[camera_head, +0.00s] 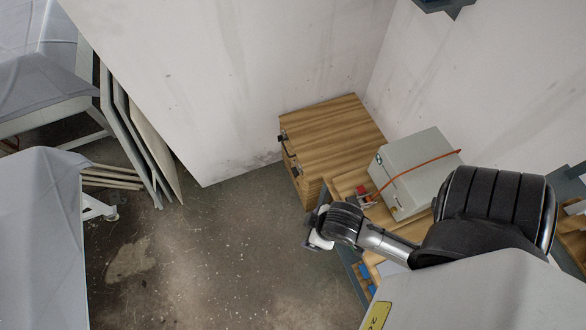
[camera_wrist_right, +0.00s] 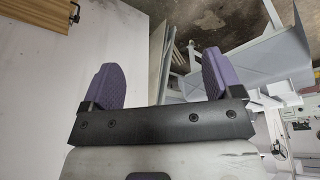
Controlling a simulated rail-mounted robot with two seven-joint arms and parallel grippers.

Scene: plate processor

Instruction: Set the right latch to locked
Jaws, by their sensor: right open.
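My right arm reaches in from the lower right in the head view, with its wrist beside the front of the wooden bench. My right gripper (camera_wrist_right: 161,72) is open in the right wrist view, its two purple fingers apart with nothing between them. In the head view its fingers are mostly hidden by the wrist. A grey box-shaped device (camera_head: 408,165) stands on the bench, to the right of the wrist. I cannot make out a latch on it or tell any latch's setting. My left gripper is not in view.
A wooden cabinet (camera_head: 335,130) with dark fittings stands against the white wall. An orange cable (camera_head: 420,165) crosses the device, near a small red part (camera_head: 362,189). Grey-covered furniture (camera_head: 40,235) and leaning panels (camera_head: 140,130) stand left. The concrete floor (camera_head: 210,260) between is clear.

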